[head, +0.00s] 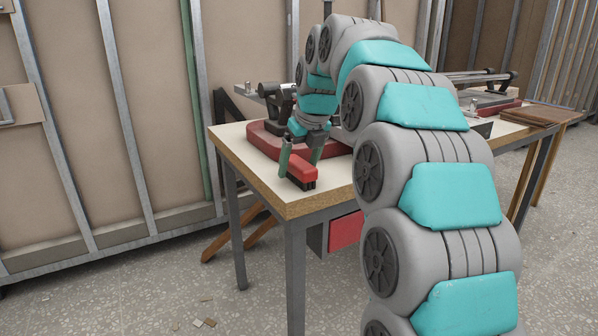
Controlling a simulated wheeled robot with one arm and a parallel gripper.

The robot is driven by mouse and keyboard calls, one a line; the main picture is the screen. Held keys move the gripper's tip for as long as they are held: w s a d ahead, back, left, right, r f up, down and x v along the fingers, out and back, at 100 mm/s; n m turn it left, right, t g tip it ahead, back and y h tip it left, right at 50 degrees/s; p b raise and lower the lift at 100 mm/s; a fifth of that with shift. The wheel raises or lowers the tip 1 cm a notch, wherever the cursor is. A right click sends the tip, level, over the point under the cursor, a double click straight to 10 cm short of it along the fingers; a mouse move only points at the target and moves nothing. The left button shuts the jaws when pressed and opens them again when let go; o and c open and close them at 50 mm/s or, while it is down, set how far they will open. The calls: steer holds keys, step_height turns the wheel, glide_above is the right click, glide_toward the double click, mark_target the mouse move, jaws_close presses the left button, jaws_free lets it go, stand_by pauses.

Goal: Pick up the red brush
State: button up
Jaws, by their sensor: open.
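The red brush (302,168) lies on the pale top of the workbench (249,169), close to its near left corner. It is a red block with dark bristles low on its near side. My gripper (299,160) points down over the bench at the brush. Its jaws are open. One green finger shows just left of the brush, and the other is behind it to the right. Whether either finger touches the brush cannot be told from this view.
A dark red machine base (264,139) stands right behind the brush. A brown board (540,115) lies at the bench's right end. A red drawer (346,231) hangs under the bench. My arm hides much of the benchtop. The floor at left is mostly clear.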

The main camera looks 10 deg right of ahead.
steer(key=shift+f, duration=0.2)
stand_by(0.3)
steer(key=shift+c, duration=0.2)
jaws_close()
stand_by(0.4)
